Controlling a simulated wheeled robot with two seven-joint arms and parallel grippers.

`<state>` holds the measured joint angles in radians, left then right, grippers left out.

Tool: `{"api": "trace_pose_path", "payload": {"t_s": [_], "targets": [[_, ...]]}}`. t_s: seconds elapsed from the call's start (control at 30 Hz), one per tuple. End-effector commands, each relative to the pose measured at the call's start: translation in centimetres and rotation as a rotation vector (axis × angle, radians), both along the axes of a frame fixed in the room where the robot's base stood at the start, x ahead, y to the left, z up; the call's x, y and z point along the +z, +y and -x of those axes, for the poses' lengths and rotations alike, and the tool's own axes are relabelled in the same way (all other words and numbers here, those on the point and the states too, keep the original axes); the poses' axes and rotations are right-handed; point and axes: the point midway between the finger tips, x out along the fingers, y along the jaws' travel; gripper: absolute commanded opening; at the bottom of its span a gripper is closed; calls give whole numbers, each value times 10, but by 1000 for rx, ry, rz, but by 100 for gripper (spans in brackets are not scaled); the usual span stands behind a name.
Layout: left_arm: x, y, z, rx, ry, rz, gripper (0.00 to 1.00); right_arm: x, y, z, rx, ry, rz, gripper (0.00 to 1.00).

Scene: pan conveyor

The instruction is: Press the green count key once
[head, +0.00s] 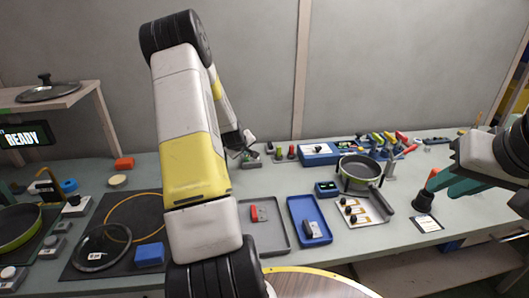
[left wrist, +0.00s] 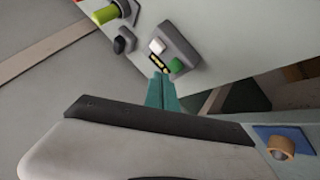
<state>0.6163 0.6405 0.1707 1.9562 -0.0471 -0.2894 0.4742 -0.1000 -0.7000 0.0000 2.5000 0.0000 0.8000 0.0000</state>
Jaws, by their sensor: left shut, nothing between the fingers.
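The green count key (left wrist: 177,65) is a small green button on a grey box (left wrist: 183,46) in the left wrist view. A white button (left wrist: 156,46) and a small dark display with yellow marks (left wrist: 158,64) are on the same box. My left gripper (left wrist: 160,78) has its teal fingers shut and empty, with the tips close beside the box near the green key; I cannot tell whether they touch. In the head view the grey box (head: 250,158) is small, beyond my left arm, and the fingertips are hard to make out. My right gripper (head: 440,182) is at the right; its finger gap is unclear.
A yellow-green cylinder (left wrist: 107,15) and a dark knob (left wrist: 124,40) stand near the box. A grey tray (head: 279,241), a blue tray (head: 323,232) and a pan (head: 360,168) are on the table. A black cone-shaped piece (head: 424,200) stands near my right gripper.

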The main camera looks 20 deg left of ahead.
Motion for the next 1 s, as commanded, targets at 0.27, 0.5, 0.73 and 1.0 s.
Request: {"api": "trace_pose_path", "payload": {"t_s": [0.27, 0.5, 0.73, 1.0], "targets": [[-1, 0, 0, 0, 0, 0, 0, 0, 0, 0, 0, 0, 0, 24], [-9, 0, 0, -1, 1, 1, 0, 0, 0, 0, 0, 0, 0, 24], [-8, 0, 0, 0, 0, 0, 0, 0, 0, 0, 0, 0, 0, 24], [-10, 0, 0, 0, 0, 0, 0, 0, 0, 0, 0, 0, 0, 24]]}}
